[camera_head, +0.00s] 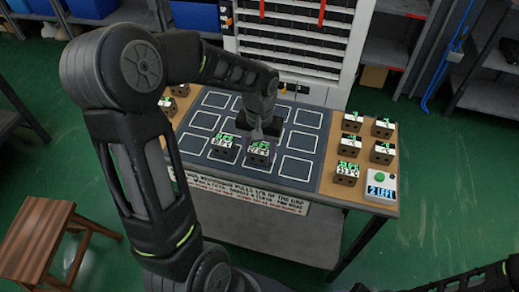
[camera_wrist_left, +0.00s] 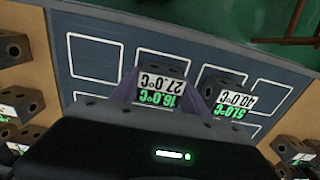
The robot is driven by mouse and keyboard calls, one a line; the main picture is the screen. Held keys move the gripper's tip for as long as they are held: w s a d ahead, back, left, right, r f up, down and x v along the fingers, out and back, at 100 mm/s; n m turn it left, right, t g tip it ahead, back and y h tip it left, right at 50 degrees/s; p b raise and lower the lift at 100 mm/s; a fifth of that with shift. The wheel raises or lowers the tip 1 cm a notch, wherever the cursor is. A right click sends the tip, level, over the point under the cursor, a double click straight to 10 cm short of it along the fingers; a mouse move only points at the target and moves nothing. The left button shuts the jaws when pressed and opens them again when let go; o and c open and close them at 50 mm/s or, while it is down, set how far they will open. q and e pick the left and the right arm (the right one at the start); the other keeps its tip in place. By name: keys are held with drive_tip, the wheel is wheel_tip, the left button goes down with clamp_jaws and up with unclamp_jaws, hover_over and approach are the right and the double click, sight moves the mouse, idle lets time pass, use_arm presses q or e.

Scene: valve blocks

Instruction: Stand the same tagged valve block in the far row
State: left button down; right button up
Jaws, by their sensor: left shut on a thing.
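The dark mat (camera_head: 195,142) on the table has rows of white outlined squares. My left gripper (camera_head: 264,134) is over its middle, pointing down, shut on a dark valve block (camera_head: 258,155) with a white and green tag. In the left wrist view the held block (camera_wrist_left: 160,88) sits between the fingers, its tag reading 16.0°C and 27.0°C upside down. I cannot tell whether it touches the mat. A second tagged block (camera_head: 222,148) stands on the mat just left of it; its tag reads 51.0°C and 40.0°C in the left wrist view (camera_wrist_left: 232,98). My left gripper partly hides the far row.
Several tagged blocks stand on the right wooden strip (camera_head: 327,178), and others on the left strip (camera_head: 167,104). A box with a green button and a "2 LEFT" display (camera_head: 381,189) is at the right front. A wooden stool (camera_head: 45,240) stands at left. Several mat squares are empty.

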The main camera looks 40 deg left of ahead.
sight(259, 148)
use_arm(q)
drive_tip(key=shift+f, duration=0.15)
drive_tip(key=c, duration=0.6)
unclamp_jaws()
wheel_tip(259, 148, up, 12)
drive_tip(key=shift+r, duration=0.2)
idle(0.5)
